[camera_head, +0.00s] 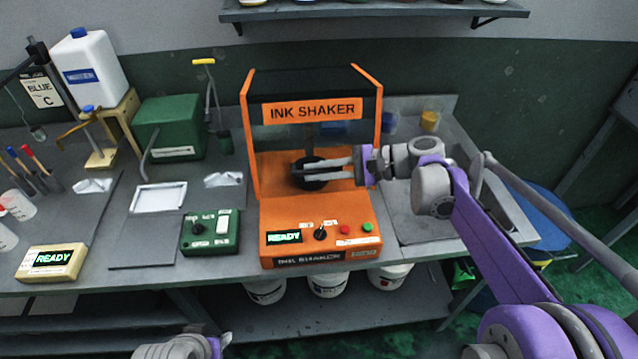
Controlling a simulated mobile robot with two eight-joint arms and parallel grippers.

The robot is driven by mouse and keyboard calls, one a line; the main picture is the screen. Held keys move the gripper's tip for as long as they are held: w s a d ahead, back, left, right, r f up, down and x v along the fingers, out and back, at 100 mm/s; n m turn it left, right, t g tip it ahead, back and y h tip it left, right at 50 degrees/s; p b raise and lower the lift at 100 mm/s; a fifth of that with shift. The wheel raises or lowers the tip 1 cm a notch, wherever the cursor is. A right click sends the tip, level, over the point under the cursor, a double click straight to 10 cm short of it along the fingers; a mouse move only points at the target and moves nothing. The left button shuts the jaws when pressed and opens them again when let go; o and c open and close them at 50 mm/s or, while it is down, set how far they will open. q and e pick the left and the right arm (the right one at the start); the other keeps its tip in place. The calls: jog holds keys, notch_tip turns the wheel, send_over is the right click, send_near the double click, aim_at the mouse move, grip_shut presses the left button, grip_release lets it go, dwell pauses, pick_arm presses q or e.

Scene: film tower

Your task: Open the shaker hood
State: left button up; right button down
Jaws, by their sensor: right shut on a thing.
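The orange ink shaker (318,220) stands on the bench in the middle of the head view. Its hood (312,108) has orange side edges, a dark top and an INK SHAKER label. A round black part (312,184) shows behind my right gripper's fingers. My right gripper (298,171) reaches in from the right, its fingers pointing left across the hood's lower front. It is shut on what looks like the hood's front handle, mostly hidden by the fingers. The shaker's display reads READY. My left gripper is barely in view at the bottom edge, its jaws unclear.
A green control box (211,232) and a cream READY box (52,262) sit left of the shaker. A green case (168,128) and a white jug (92,65) stand behind. A wall shelf (375,12) hangs above. A grey tray area (420,226) is at right.

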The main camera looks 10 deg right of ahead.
aim_at(314, 119)
jog(key=shift+m+g, duration=0.6)
jog(key=shift+m, duration=0.3)
jog(key=w+r+p, duration=0.1)
jog(key=w+r, duration=0.1)
jog(key=w+r+p, duration=0.1)
jog(key=w+r, duration=0.1)
jog(key=r, duration=0.1)
jog(key=w+r+p, duration=0.2)
jog(key=shift+r, duration=0.35)
pick_arm(q)
notch_tip(314, 119, up, 7)
jog(key=w, duration=0.2)
jog(key=shift+w+f, duration=0.15)
pick_arm(e)
jog(key=shift+w+r, duration=0.35)
jog(key=shift+w, duration=0.2)
